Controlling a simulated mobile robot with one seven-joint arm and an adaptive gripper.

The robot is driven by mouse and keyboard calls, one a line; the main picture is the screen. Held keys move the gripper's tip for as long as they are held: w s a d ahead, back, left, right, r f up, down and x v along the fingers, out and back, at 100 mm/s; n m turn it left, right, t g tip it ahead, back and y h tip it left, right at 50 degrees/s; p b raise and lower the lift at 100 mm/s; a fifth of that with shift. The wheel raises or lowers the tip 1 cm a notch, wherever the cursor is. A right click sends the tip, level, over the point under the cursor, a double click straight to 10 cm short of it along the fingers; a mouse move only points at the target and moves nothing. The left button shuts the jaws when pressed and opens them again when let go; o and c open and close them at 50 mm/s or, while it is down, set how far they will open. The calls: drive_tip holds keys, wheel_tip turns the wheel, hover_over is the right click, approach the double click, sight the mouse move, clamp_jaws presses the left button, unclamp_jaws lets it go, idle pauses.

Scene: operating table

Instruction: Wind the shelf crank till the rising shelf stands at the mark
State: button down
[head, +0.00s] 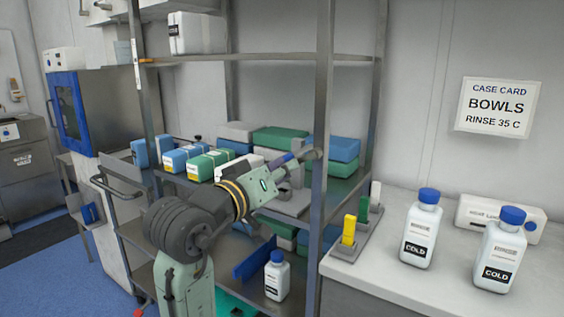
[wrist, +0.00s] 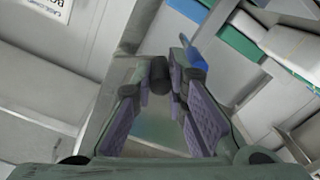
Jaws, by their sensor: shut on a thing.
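My gripper (head: 303,157) is at the front right post of the rack, its fingers small in the head view. In the wrist view, its purple-padded fingers (wrist: 163,85) are closed around a dark round knob, the crank handle (wrist: 159,70). The rest of the crank is hidden. The upper shelf (head: 250,59) carries a white box; I take it as the rising shelf. An orange piece (head: 148,61) sits at its left end, beside a white strip (head: 136,64) on the left post. I cannot read a mark on the strip.
The middle shelf holds several blue, green and white packs (head: 208,164). A counter (head: 385,262) at the right bears white bottles (head: 420,240) with blue caps, and a stand with coloured tabs (head: 349,230). A case card (head: 497,107) hangs on the wall.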

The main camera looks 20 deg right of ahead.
drive_tip(key=shift+f, duration=0.1)
idle(0.3)
drive_tip(key=c, duration=1.6)
unclamp_jaws()
drive_tip(key=v, duration=1.2)
drive_tip(key=shift+s, duration=0.1)
